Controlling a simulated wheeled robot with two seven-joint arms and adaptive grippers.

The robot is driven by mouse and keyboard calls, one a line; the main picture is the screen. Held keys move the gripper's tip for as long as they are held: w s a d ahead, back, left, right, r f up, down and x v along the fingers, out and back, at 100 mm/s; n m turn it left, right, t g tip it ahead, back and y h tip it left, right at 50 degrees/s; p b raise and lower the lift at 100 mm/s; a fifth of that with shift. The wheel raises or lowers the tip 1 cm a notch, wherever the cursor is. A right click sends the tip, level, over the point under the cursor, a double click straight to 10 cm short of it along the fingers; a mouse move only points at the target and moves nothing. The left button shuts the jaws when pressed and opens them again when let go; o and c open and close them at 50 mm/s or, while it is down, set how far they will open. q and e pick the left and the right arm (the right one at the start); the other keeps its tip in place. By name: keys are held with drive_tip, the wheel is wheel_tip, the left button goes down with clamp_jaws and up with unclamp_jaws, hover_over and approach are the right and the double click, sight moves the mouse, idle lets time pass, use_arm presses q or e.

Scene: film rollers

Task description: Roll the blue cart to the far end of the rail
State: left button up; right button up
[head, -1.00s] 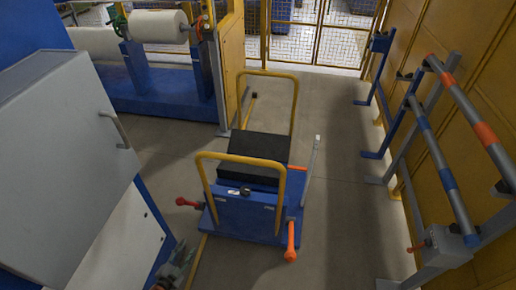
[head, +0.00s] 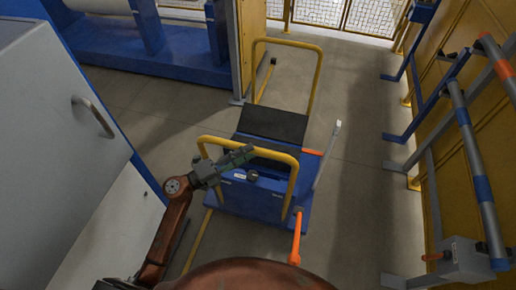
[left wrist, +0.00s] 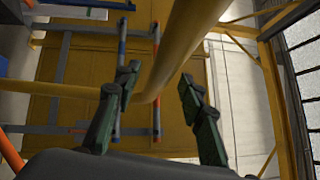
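The blue cart (head: 245,200) stands on the floor with a black padded top (head: 272,124) and a yellow hoop handle at each end. My left gripper (head: 248,152) is at the near yellow handle (head: 270,146), by its left upper part. In the left wrist view the gripper (left wrist: 159,76) has its fingers apart, with the yellow handle bar (left wrist: 178,50) passing between or just beyond them; contact is unclear. The thin yellow rail (head: 196,242) runs along the floor under the cart to a dark end piece (head: 273,61). My right gripper is not in view.
A grey cabinet (head: 50,110) stands close on the left. A blue roller stand (head: 150,62) is behind it. Blue and grey racks with bars (head: 470,150) line the yellow wall on the right. Floor is clear right of the cart, up to the mesh fence (head: 340,14).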

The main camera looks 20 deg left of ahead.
use_arm(q)
drive_tip(key=shift+w+d, duration=0.4)
drive_tip(key=shift+w, duration=0.1)
drive_tip(key=shift+w+d+r, duration=0.1)
drive_tip(key=shift+w+d, duration=0.15)
drive_tip(key=shift+d, duration=0.05)
drive_tip(key=shift+w+d, duration=0.3)
drive_tip(key=shift+r, duration=0.1)
drive_tip(key=c, duration=1)
clamp_jaws()
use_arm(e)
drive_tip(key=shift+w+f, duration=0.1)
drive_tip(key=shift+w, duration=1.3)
